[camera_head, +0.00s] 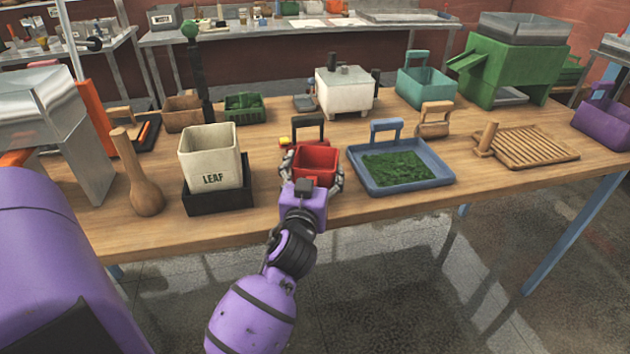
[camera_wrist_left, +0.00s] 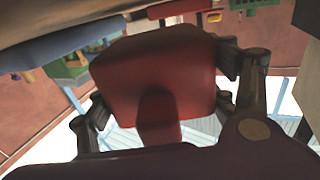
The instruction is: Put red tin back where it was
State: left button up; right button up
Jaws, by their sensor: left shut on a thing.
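The red tin (camera_head: 316,160) is an open square box at the front middle of the wooden table in the head view. My left gripper (camera_head: 312,172) is shut on it, with fingers on both its left and right sides. In the left wrist view the tin (camera_wrist_left: 150,75) fills the middle, between the gripper's fingers (camera_wrist_left: 165,100). I cannot tell whether the tin touches the table. My right gripper is not in view.
The white LEAF bin (camera_head: 210,160) on a black base (camera_head: 218,200) stands left of the tin. A blue tray (camera_head: 445,180) holding green leaves is close on the right. A black-handled thing (camera_head: 308,121) stands behind. The table's front edge is near.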

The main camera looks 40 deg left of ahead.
pick_arm(q)
notch_tip(320, 180, down, 3)
jog(key=shift+r, duration=0.1)
jog(key=shift+s+r, duration=0.1)
jog(key=shift+f+b, duration=0.2)
jog(key=shift+b, duration=0.1)
jog(key=o, duration=1.2)
